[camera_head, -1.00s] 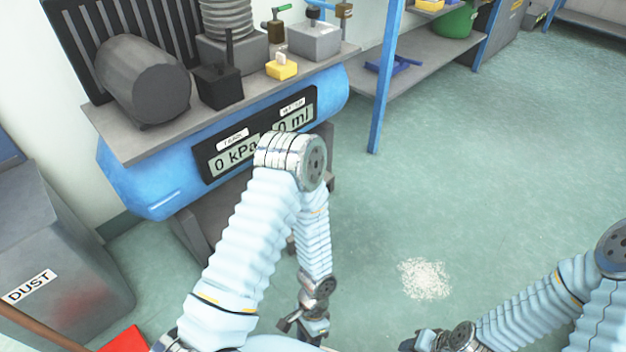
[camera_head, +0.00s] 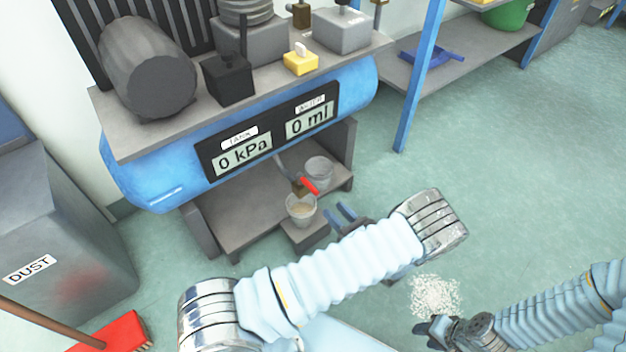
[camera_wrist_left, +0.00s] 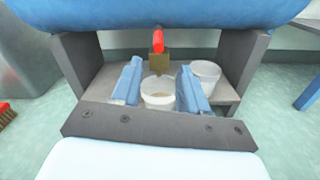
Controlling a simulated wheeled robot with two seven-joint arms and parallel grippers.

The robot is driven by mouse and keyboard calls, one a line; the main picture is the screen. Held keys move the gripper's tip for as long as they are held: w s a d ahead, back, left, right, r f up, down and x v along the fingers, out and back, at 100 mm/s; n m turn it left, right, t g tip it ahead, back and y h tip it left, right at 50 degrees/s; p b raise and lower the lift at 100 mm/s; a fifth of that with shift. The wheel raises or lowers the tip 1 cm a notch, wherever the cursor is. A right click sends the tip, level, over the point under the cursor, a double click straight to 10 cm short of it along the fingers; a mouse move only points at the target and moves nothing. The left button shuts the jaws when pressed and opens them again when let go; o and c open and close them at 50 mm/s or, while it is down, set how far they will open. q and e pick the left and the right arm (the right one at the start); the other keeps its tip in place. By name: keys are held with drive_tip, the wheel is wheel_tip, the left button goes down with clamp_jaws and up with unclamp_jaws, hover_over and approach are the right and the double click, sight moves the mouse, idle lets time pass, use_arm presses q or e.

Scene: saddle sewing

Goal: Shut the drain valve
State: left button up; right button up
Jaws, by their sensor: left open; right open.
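The drain valve has a red handle (camera_head: 308,185) and a brass body (camera_head: 300,187), under the blue tank (camera_head: 150,180). In the left wrist view the red handle (camera_wrist_left: 158,41) stands above the brass body (camera_wrist_left: 153,64). A cup (camera_head: 301,208) with pale contents sits below the valve; it also shows in the left wrist view (camera_wrist_left: 158,92). My left gripper (camera_head: 341,212) is open and empty, in front of and apart from the valve. Its blue fingers (camera_wrist_left: 161,88) flank the cup in the wrist picture. My right gripper (camera_head: 428,330) is low on the right; its fingers are small and partly unclear.
A second clear cup (camera_head: 318,171) stands behind the first on the shelf (camera_head: 235,222). The display (camera_head: 266,135) reads 0 kPa and 0 ml. A shelf post (camera_head: 416,100) stands right. White powder (camera_head: 436,293) lies on the floor. A dust bin (camera_head: 60,225) and red broom (camera_head: 115,332) are left.

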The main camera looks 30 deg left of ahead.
sight(302, 179)
use_arm(q)
drive_tip(key=x, duration=1.3)
drive_tip(key=shift+s, duration=0.15)
clamp_jaws()
